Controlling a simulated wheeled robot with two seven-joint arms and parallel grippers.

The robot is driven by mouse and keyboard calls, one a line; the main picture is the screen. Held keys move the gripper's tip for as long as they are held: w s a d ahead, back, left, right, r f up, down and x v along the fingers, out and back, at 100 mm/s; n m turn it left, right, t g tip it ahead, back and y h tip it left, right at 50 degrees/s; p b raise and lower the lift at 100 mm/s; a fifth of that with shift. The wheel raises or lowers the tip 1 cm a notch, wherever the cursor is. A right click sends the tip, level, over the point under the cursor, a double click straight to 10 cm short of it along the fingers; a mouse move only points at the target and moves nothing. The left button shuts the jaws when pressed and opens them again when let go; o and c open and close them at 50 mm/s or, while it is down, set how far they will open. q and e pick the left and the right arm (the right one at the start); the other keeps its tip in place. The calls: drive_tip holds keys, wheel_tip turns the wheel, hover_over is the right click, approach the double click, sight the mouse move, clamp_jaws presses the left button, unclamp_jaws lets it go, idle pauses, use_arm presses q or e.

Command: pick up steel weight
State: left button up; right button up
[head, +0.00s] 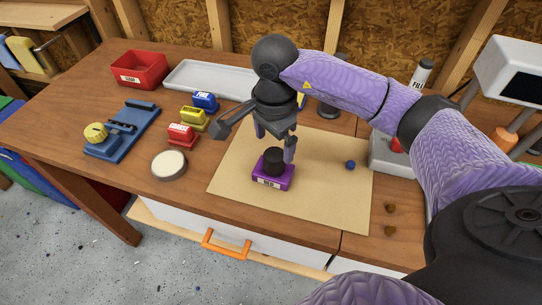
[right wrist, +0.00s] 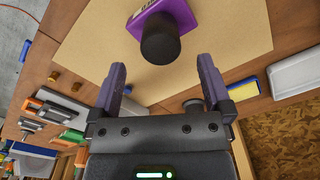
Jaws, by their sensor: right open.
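A dark cylinder (head: 273,162), which looks like the steel weight, stands upright on a purple labelled block (head: 272,180) on the tan mat. In the right wrist view the dark cylinder (right wrist: 160,44) is just beyond the fingertips, roughly centred between them, with part of the purple block (right wrist: 172,16) behind it. My right gripper (head: 275,145) is open and empty, pointing down over the cylinder; its fingers (right wrist: 161,68) are apart on either side in the right wrist view. Whether a finger touches the cylinder cannot be told. My left gripper is not in view.
The tan mat (head: 232,172) is mostly clear, with a small blue ball (head: 350,165) on it. To the left are red (head: 182,134), yellow (head: 195,118) and blue (head: 205,102) blocks, a round white-topped disc (head: 169,164) and a blue fixture (head: 126,131). A red bin (head: 138,69) stands behind.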

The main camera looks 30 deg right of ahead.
sight(274, 154)
wheel_tip(274, 154, down, 6)
drive_tip(key=shift+d+f+b, duration=0.1)
drive_tip(key=shift+f+b, duration=0.05)
drive_tip(key=shift+b, duration=0.3)
drive_tip(key=shift+w, duration=0.1)
clamp_jaws()
